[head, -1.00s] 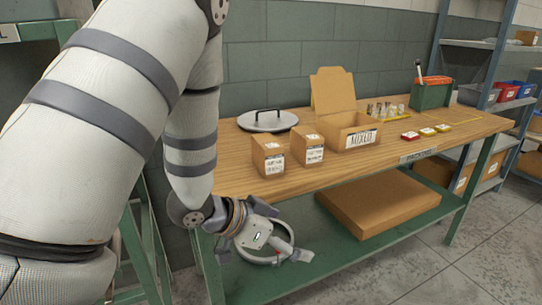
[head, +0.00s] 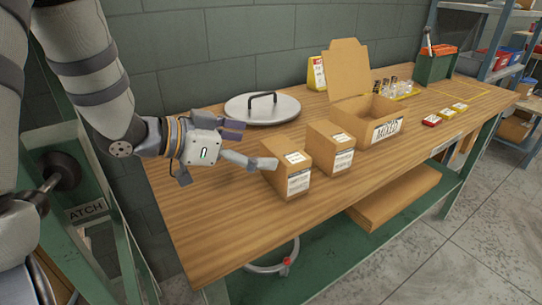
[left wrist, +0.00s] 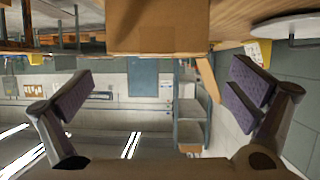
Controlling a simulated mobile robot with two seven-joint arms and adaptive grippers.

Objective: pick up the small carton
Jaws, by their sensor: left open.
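Two small brown cartons with white labels stand upright on the wooden bench: a near one (head: 287,178) and one to its right (head: 329,150). My left gripper (head: 252,146) is over the bench, just left of the near carton, open and empty. One grey fingertip overlaps that carton's left edge in the head view; whether it touches is unclear. In the left wrist view, a brown carton (left wrist: 158,28) fills the top middle, beyond and between the spread purple-padded fingers (left wrist: 160,88). My right gripper is not in view.
A round metal lid (head: 262,108) with a black handle lies behind the gripper. The bench's left front (head: 215,235) is clear.

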